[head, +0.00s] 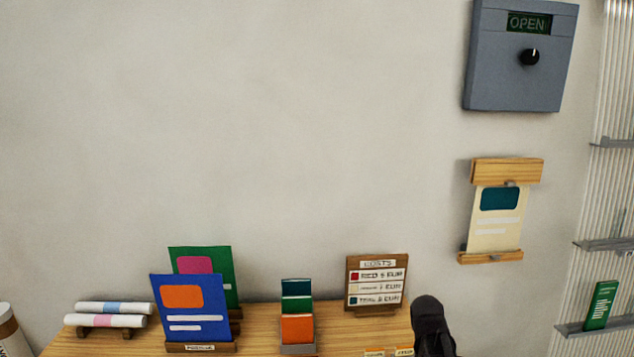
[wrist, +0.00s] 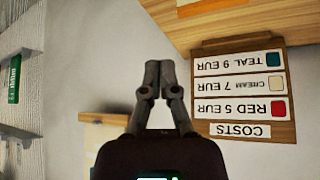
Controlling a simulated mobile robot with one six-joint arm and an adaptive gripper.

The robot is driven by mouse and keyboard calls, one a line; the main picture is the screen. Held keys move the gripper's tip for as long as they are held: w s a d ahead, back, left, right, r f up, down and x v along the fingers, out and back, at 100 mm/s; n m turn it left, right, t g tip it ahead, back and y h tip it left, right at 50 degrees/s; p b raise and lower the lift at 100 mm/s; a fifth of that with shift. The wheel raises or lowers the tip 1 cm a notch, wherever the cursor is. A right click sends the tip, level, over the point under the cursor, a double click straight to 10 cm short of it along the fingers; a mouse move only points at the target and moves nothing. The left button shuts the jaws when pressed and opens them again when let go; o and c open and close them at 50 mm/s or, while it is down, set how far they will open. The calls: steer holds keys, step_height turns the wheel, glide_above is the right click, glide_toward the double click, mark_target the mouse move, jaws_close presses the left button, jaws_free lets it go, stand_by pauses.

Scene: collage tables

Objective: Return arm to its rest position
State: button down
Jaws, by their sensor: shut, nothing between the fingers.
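My gripper (wrist: 159,80) shows in the wrist view with its two fingertips together and nothing between them. It is in the air near the wooden costs sign (wrist: 240,92), which appears upside down to the right of the fingers. In the head view a dark part of my arm rises at the bottom edge, right of the same costs sign (head: 377,283); the fingertips cannot be made out there.
A wooden table (head: 255,318) holds blue and green cards (head: 190,309), a small card stand (head: 298,349) and rolled papers (head: 112,320). A grey OPEN box (head: 519,75) and a hanging cream poster (head: 497,226) are on the wall. Shelves (head: 604,243) stand at right.

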steer(key=s+a+f+n+g+y, duration=0.2)
steer(key=s+a+g, duration=0.4)
steer(key=s+a, duration=0.6)
steer(key=shift+s+f+n+y, duration=0.45)
steer(key=shift+s+n, duration=0.35)
steer(key=shift+s, duration=0.4)
